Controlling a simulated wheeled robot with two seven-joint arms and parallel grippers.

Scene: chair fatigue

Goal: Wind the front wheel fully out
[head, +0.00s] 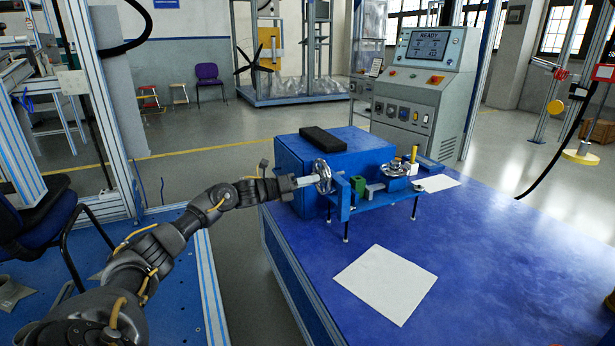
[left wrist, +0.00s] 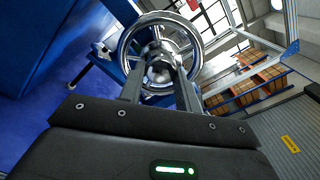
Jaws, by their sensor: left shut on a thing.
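The front wheel (head: 325,170) is a shiny metal handwheel standing upright at the left end of the blue fixture (head: 370,202) on the blue table. My left gripper (head: 315,180) reaches in from the left and is shut on the wheel. In the left wrist view the wheel's chrome rim (left wrist: 124,46) and spokes show ahead, with the two fingers of my left gripper (left wrist: 160,75) at its hub area. The exact contact of the fingertips is hard to make out. My right gripper is not in view.
A blue box (head: 290,160) with a black pad (head: 323,139) stands behind. A white sheet (head: 386,282) lies in front; the table's right is clear.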

